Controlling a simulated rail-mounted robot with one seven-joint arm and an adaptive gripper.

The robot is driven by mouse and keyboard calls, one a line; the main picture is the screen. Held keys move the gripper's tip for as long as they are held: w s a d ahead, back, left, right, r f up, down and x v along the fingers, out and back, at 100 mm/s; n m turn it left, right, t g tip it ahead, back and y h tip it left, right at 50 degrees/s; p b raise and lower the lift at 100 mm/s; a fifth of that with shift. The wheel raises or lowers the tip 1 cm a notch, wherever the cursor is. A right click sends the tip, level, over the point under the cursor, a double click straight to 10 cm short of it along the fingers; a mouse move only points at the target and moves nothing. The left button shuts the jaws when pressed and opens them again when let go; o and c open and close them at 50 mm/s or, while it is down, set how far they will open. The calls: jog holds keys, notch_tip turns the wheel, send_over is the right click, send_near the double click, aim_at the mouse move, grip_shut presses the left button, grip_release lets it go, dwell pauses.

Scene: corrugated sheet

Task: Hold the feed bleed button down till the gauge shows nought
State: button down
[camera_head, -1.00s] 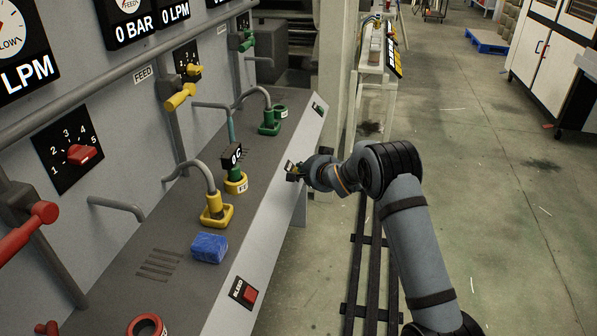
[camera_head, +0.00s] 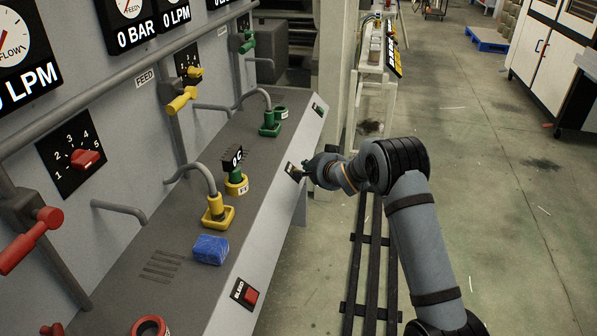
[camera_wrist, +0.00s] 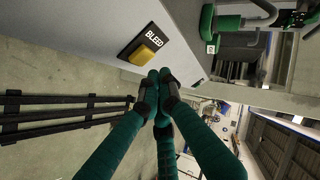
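A yellow bleed button (camera_wrist: 146,54) sits on a black plate marked BLEED on the bench's sloped front, in the wrist view. In the head view its plate (camera_head: 291,169) is small and the button is hard to make out. My gripper (camera_wrist: 160,74) has teal fingers with the tips together, empty, just beside the button's lower right edge. A small gap seems to show; contact cannot be told. In the head view my gripper (camera_head: 307,167) is right of the plate. A dial gauge (camera_head: 129,10), cut off at the top, stands above a 0 BAR readout (camera_head: 136,38).
A red bleed button (camera_head: 250,296) is nearer on the same front, and another plate (camera_head: 318,108) farther along. A blue block (camera_head: 210,250) and yellow coupling (camera_head: 217,213) stand on the bench. A yellow valve handle (camera_head: 181,100) is on the wall by a FEED label (camera_head: 145,77). The floor at right is open.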

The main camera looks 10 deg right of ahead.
jog(key=d+r+p, duration=0.1)
jog(key=s+d+r+p, duration=0.1)
jog(key=r, duration=0.1)
jog(key=shift+d+p, duration=0.35)
jog(key=shift+d, duration=0.05)
jog(key=shift+f, duration=0.15)
jog(key=d+r+p, duration=0.1)
jog(key=s+d+r+p, duration=0.1)
jog(key=r+p, duration=0.1)
jog(key=shift+d, duration=0.3)
jog(key=shift+f, duration=0.1)
